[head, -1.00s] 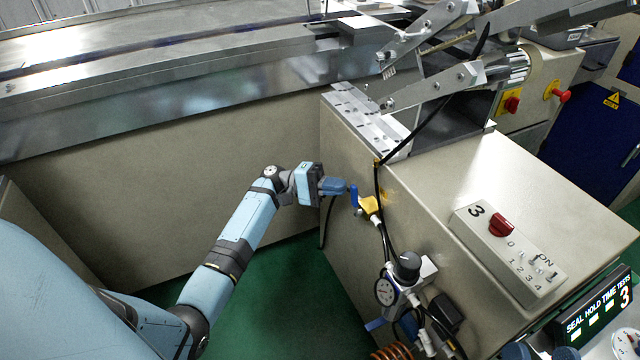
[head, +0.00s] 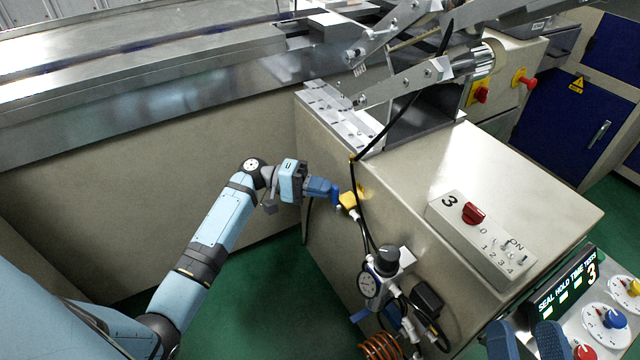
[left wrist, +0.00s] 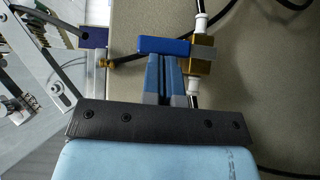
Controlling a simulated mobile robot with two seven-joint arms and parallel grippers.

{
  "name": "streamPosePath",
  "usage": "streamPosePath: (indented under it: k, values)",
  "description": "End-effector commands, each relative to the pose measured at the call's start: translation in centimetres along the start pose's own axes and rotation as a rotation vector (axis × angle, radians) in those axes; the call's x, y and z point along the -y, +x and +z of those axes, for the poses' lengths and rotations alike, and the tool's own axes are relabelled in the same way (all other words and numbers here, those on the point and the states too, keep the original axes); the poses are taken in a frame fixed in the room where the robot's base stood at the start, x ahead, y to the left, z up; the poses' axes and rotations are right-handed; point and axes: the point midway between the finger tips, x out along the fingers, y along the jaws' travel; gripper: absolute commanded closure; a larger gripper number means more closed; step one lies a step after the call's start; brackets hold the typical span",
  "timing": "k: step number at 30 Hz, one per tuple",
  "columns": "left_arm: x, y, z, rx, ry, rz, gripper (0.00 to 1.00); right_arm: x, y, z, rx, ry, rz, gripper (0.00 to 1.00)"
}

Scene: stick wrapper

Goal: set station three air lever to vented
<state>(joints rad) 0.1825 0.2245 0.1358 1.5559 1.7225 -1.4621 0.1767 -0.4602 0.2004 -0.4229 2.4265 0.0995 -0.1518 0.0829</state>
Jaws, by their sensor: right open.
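The station three air valve has a brass-yellow body (head: 347,200) on the cabinet's left side and a blue lever (head: 335,195). In the left wrist view the lever (left wrist: 164,46) points left from the valve body (left wrist: 202,55), across the line of the hose fittings. My left gripper (head: 330,189) is beside the lever. In the left wrist view its two fingers (left wrist: 163,62) are together, tips at the lever's near edge; I cannot tell whether they touch it. My right gripper (head: 526,335) shows at the bottom edge, its blue fingers apart and empty.
Below the valve are a pressure gauge (head: 369,285), a black regulator knob (head: 387,258) and hoses. The switch box marked 3 (head: 480,238) sits on the cabinet top. A dial panel (head: 595,320) is at lower right. Green floor (head: 265,275) is open below my left arm.

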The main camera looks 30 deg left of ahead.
Motion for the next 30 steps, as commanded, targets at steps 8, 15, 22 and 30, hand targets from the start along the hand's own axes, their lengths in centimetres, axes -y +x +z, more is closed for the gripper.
streamPosePath:
  k: [8,15,22,30]
  values:
    - [0.1,-0.3,0.0,0.000,-0.002,0.000,1.00,0.0,0.0,0.1,0.004,0.001,0.002,0.33]
    - [-0.1,-4.2,-0.1,-0.002,-0.002,-0.002,1.00,-0.3,0.1,0.0,0.029,-0.011,0.015,0.33]
    - [0.0,-9.6,-0.1,-0.002,-0.003,-0.001,1.00,-1.0,-0.5,1.6,0.115,-0.021,0.045,0.33]
    - [0.0,-13.3,0.0,0.000,-0.001,0.000,1.00,-1.9,-1.0,3.2,0.185,-0.030,0.075,0.33]
